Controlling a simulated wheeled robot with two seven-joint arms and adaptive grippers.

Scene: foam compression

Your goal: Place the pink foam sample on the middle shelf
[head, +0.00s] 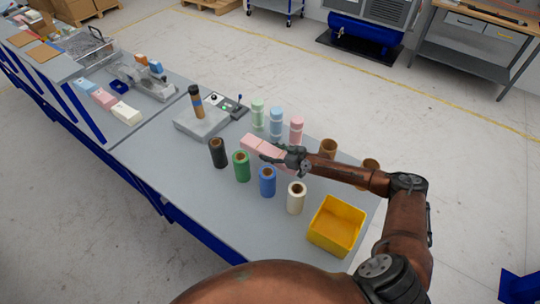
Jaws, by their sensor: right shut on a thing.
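A pink block (258,147), which looks like the foam sample, is held above the grey table in the middle of the head view. My right gripper (283,157) is shut on its right end, and the arm comes in from the right. The gripper's fingers are small and partly merge with the block. Another pink block (104,99) lies between a light blue and a cream block on the left part of the table. I cannot make out a middle shelf in this view. My left gripper is not in view.
Black, green, blue and white rolls (267,181) stand in front of the held block. Green, blue and pink bottles (275,122) stand behind it. A yellow bin (336,225) is at the right front. A grey device (201,121) with a brown cylinder stands left. Brown cups (328,148) stand right.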

